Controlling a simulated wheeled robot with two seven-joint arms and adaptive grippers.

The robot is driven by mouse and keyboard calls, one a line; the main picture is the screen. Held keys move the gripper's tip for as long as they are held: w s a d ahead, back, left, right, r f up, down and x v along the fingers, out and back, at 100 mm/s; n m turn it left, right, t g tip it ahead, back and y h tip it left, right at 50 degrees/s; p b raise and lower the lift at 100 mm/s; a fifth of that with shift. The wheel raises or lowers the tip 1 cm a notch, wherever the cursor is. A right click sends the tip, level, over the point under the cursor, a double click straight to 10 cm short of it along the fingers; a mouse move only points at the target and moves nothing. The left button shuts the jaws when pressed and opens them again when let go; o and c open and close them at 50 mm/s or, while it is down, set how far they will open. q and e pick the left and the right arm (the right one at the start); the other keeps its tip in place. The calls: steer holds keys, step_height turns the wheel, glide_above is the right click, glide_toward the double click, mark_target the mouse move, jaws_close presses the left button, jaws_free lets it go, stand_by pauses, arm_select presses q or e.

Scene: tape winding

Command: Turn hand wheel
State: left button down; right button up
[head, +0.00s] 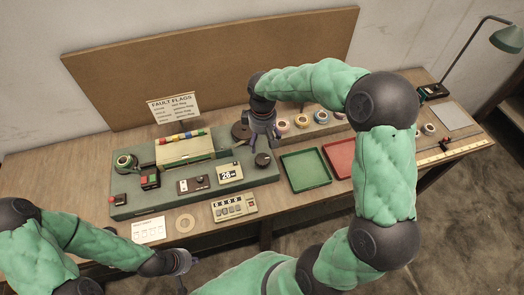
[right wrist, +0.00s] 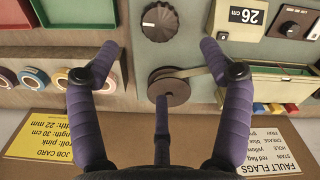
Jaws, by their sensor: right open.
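The hand wheel is a dark round scalloped knob (head: 262,160) at the right end of the green machine base (head: 125,205). In the right wrist view the knob (right wrist: 160,22) is at the top middle, past the fingertips and apart from them. My right gripper (head: 264,143) hangs just behind the knob in the head view. Its purple fingers (right wrist: 158,72) are spread and empty, with the brown tape reel (right wrist: 168,90) showing between them. My left gripper (head: 183,262) is low at the front left; its fingers are too small and dark to read.
A 26 cm display (head: 230,172) stands left of the knob. A green tray (head: 306,170) and a red tray (head: 340,158) lie to the right. Tape rolls (head: 302,121) sit behind. The fault flags sign (head: 173,107) and a brown board (head: 210,65) stand at the back.

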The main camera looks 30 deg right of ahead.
mark_target(262, 158)
step_height(262, 158, down, 11)
steer(key=shift+b, duration=1)
steer(key=c, duration=1.2)
